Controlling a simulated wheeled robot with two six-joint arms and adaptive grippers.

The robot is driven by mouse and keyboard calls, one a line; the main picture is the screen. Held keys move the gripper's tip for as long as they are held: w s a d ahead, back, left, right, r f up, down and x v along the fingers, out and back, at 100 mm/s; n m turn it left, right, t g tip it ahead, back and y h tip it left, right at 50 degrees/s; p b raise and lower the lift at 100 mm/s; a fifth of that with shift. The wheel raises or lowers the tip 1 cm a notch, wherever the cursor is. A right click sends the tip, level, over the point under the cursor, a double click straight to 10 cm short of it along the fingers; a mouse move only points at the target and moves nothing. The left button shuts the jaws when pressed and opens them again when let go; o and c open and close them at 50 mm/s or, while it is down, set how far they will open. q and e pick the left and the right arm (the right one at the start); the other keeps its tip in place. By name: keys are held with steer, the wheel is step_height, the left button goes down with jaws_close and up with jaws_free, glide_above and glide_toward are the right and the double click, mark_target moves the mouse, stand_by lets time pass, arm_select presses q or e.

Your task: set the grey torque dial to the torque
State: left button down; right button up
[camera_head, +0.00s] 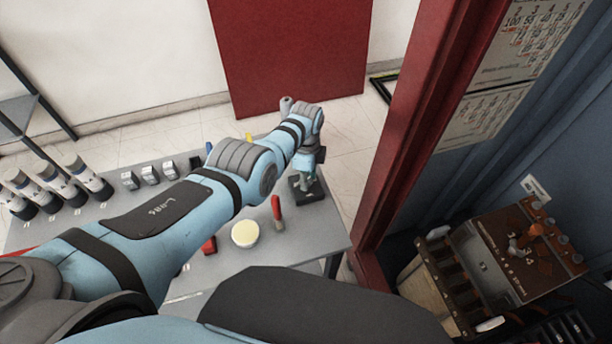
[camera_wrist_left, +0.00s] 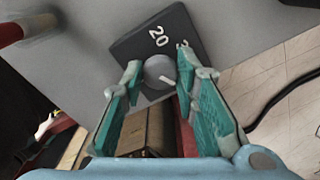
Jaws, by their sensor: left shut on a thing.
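The grey torque dial (camera_wrist_left: 161,71) is a round knob with a pale pointer line, on a dark square plate (camera_wrist_left: 138,47) with white figures. The figure "20" is readable; another beside it is partly hidden by a fingertip. The dark plate (camera_head: 316,191) sits at the right end of the grey table in the head view, with the dial mostly hidden there. My left gripper (camera_head: 308,176) points down over it. In the wrist view the left gripper (camera_wrist_left: 160,76) has its teal fingertips on either side of the dial, shut on it. My right gripper is not seen.
The grey table (camera_head: 300,233) also holds a red-handled tool (camera_head: 277,208), a yellow-topped round tin (camera_head: 245,234), small metal blocks (camera_head: 150,175) and several grey-white cylinders (camera_head: 88,178). A red cabinet frame (camera_head: 408,130) stands close right, with an orange-brown device (camera_head: 520,250) inside.

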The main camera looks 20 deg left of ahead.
arm_select(q)
steer(key=shift+d, duration=0.1)
stand_by(0.3)
steer(key=c, duration=1.2)
jaws_free()
steer(key=shift+f, duration=0.1)
steer(key=shift+c, duration=0.2)
steer(key=shift+w, duration=0.1)
steer(key=shift+r, duration=0.45)
step_height(320, 180, up, 11)
steer(key=shift+d, duration=0.1)
